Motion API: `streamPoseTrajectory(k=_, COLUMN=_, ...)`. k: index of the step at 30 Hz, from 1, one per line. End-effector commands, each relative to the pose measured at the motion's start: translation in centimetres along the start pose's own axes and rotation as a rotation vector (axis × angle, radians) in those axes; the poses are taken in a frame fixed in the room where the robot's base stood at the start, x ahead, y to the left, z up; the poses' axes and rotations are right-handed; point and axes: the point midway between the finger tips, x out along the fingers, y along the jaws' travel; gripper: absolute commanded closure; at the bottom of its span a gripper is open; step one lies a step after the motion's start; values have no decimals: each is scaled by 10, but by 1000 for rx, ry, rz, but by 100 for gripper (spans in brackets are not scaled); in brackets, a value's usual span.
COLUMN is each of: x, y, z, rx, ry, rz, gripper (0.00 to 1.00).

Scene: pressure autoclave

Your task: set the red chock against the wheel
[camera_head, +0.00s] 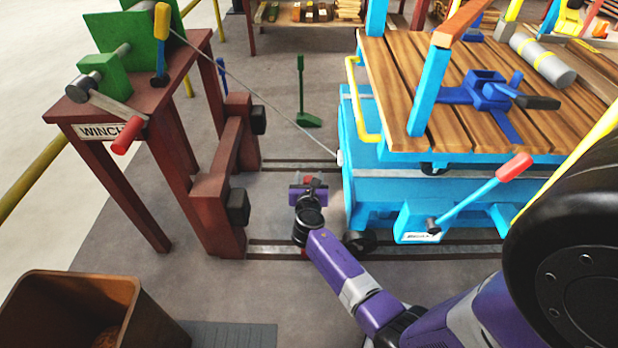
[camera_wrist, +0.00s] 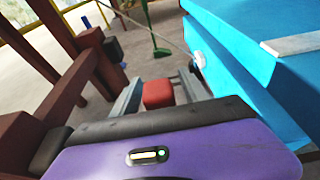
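The red chock (camera_wrist: 158,94) shows in the wrist view between the two grey fingers of my gripper (camera_wrist: 159,88), which appear to touch both its sides. My gripper's purple body hides its near part. In the head view my gripper (camera_head: 308,183) is low over the track, between the buffer stand and the blue cart, with a small bit of red at it. The cart's near black wheel (camera_head: 358,241) is to the right of my gripper and nearer, apart from it. The chock's height above the floor is hard to judge.
The blue cart (camera_head: 378,190) with a wooden deck stands on rails (camera_head: 285,250). A dark red buffer stand (camera_head: 222,180) and winch table (camera_head: 75,112) are at left, with a cable running to the cart. A brown bin (camera_head: 45,310) is front left; a green stand (camera_head: 302,95) is behind.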

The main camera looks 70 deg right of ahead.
Motion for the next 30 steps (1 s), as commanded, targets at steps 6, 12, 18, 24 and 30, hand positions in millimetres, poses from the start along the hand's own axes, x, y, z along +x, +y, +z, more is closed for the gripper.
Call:
streamPoseTrajectory(k=6, x=0, y=0, z=1, rx=0, ry=0, rz=0, gripper=47)
streamPoseTrajectory(k=12, x=-19, y=1, z=4, rx=-2, ry=1, rz=3, gripper=47)
streamPoseTrajectory(k=18, x=-61, y=0, z=5, rx=-2, ry=2, rz=3, gripper=47)
streamPoseTrajectory(k=24, x=-98, y=1, z=4, rx=-2, ry=1, rz=3, gripper=47)
streamPoseTrajectory(k=30, x=-118, y=0, z=3, rx=-1, ry=1, rz=1, gripper=47)
